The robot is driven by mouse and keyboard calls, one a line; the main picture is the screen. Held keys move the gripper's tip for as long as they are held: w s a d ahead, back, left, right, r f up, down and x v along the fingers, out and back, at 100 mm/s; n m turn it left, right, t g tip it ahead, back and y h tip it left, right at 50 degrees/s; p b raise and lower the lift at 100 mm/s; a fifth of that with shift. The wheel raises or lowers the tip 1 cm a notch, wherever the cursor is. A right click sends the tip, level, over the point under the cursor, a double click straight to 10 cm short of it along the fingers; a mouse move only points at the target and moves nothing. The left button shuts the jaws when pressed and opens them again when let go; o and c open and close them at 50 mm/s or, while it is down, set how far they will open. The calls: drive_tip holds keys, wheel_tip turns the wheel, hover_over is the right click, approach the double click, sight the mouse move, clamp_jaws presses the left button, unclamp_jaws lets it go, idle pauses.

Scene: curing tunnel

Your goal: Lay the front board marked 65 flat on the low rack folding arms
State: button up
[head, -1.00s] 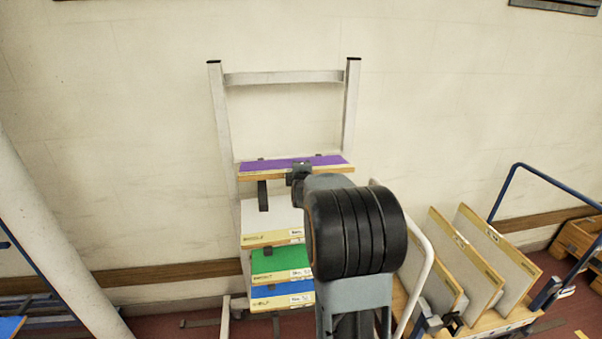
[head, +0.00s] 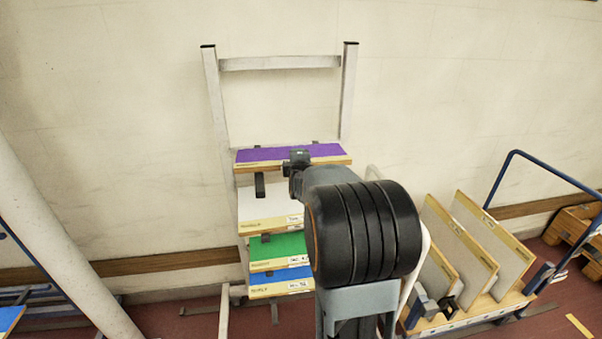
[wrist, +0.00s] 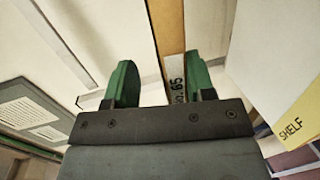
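The purple-topped board (head: 265,154) lies flat and level at the top of the stack on the pale rack (head: 214,100). A dark folding arm (head: 260,186) shows beneath it; whether they touch is unclear. My gripper (wrist: 158,80) is at the board's front edge, right of its middle, and covers part of that edge in the head view. In the wrist view a label reading "no. 65" (wrist: 178,80) sits on a wooden edge between the green fingers. The right finger is close against it; a gap shows beside the left finger, so the gripper looks open.
Below are a white board (head: 265,208), a green board (head: 275,247) and a blue board (head: 275,278). A trolley (head: 470,315) with several upright boards stands right of my arm. A pale pipe (head: 50,200) slants at left. The wall is close behind.

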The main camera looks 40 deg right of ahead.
drive_tip(key=b+v, duration=0.1)
drive_tip(key=v, duration=1)
idle(0.6)
drive_tip(key=s+a+f+m+g+y, duration=0.4)
drive_tip(key=a+f+m+g, duration=0.15)
drive_tip(key=f+m, duration=0.35)
drive_tip(key=s+a+f+m+g+y, duration=0.1)
drive_tip(key=s+a+g, duration=0.1)
drive_tip(key=s+a, duration=0.3)
drive_tip(key=s+a+f+m+g+y, duration=0.1)
drive_tip(key=s+a, duration=0.4)
drive_tip(key=a, duration=0.5)
drive_tip(key=shift+s+f+m+g+y, duration=0.2)
drive_tip(key=shift+f+m+g+y, duration=0.2)
drive_tip(key=shift+m+g+y, duration=0.35)
drive_tip(key=shift+a, duration=0.1)
drive_tip(key=shift+c, duration=0.4)
